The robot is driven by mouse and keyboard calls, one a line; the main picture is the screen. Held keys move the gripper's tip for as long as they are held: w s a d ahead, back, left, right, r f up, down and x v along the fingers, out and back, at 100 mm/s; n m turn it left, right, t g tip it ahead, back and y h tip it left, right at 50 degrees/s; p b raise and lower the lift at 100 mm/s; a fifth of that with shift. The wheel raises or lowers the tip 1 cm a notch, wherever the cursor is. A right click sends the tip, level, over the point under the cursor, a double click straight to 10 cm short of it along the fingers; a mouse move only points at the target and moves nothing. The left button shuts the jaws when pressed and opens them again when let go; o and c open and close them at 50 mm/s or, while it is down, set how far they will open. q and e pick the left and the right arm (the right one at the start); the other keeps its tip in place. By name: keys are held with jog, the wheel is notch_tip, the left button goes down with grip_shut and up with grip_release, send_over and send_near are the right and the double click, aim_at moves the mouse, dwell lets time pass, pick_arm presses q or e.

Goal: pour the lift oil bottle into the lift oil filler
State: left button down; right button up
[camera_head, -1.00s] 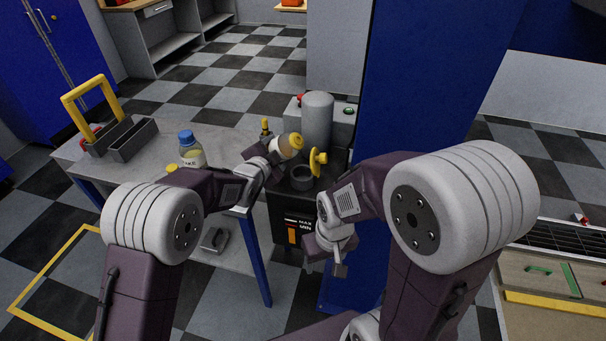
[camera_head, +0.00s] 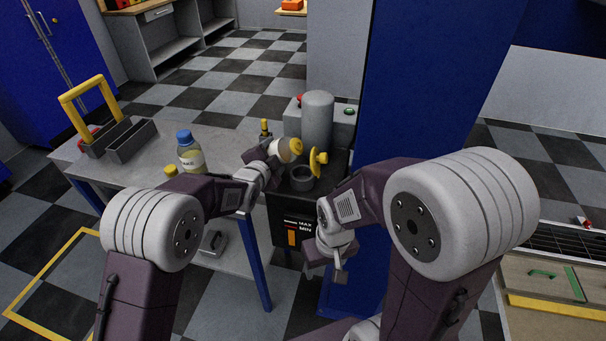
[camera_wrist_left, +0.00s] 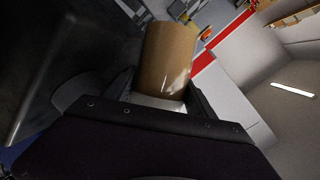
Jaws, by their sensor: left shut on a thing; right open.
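The lift oil bottle (camera_head: 284,150), pale with a yellow end (camera_head: 296,146), is tilted in my left gripper (camera_head: 270,155). In the left wrist view the bottle (camera_wrist_left: 168,60) is amber-brown, between the fingers of my left gripper (camera_wrist_left: 160,98). The filler (camera_head: 302,179) is a dark round cup on top of the dark lift unit. Its yellow cap (camera_head: 317,161) stands open beside the cup. The bottle's yellow end is above and slightly left of the cup, apart from it. No oil stream shows. My right gripper (camera_head: 327,268) is open and empty, low in front of the unit.
A grey cylinder (camera_head: 318,118) stands behind the filler, and a blue post (camera_head: 410,90) rises to its right. The workbench (camera_head: 150,172) on the left holds a blue-capped bottle (camera_head: 190,155) and a grey tray with a yellow handle (camera_head: 130,141). A small yellow-topped item (camera_head: 265,128) stands behind my left gripper.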

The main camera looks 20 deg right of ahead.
pick_arm(q)
jog(key=shift+w+a, duration=0.2)
jog(key=shift+w, duration=0.05)
jog(key=shift+s+d, duration=0.15)
